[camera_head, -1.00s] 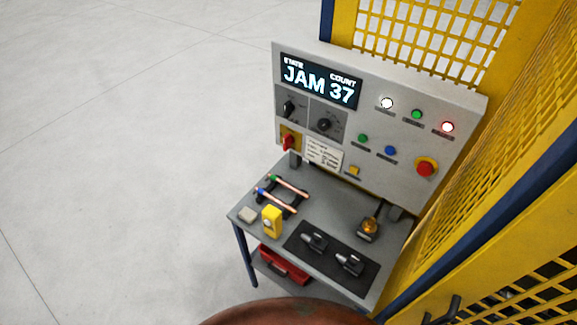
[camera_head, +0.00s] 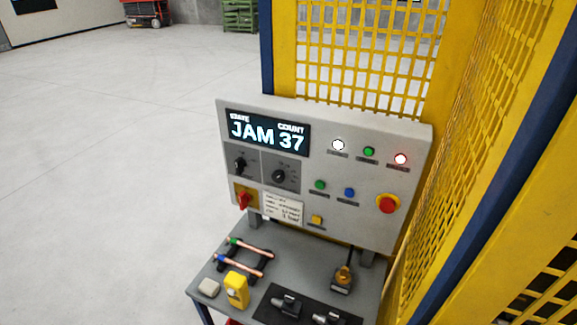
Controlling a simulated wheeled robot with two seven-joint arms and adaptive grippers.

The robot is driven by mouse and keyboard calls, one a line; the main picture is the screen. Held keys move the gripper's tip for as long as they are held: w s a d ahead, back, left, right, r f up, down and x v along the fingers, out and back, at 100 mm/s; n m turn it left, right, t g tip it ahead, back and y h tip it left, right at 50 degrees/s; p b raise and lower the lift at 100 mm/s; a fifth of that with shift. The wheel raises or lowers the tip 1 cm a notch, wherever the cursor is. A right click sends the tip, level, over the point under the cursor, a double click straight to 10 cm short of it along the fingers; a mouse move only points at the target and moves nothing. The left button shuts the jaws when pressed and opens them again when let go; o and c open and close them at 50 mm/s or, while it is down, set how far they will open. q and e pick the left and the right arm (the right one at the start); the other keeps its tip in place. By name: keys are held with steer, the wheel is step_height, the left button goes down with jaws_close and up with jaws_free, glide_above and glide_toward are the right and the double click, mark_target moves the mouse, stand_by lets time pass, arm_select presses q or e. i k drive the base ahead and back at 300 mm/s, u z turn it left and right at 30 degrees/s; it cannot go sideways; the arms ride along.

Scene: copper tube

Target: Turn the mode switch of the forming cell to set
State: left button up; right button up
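The forming cell's grey control panel (camera_head: 330,215) stands upright behind a small table. Its display (camera_head: 266,133) reads "STATE JAM, COUNT 37". Below the display are two black rotary knobs, a left knob (camera_head: 240,164) and a right knob (camera_head: 279,176), each on a dark plate. Their labels are too small to read, so I cannot tell which is the mode switch or its position. A red handle on a yellow plate (camera_head: 244,200) sits below the left knob. Neither of my grippers is in view.
The panel has white, green and red lamps, buttons and a red emergency stop (camera_head: 388,204). The table (camera_head: 215,272) holds copper tubes on a rack (camera_head: 240,262), a yellow device (camera_head: 236,290), a padlock-like item (camera_head: 342,279) and a black mat. Yellow mesh fencing (camera_head: 480,130) closes the right. Floor at left is clear.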

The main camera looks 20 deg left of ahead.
mark_target(240, 163)
steer(key=z, duration=0.25)
steer(key=k, duration=1.15)
steer(key=u, duration=1.5)
steer(key=i, duration=0.5)
steer(key=u, duration=0.1)
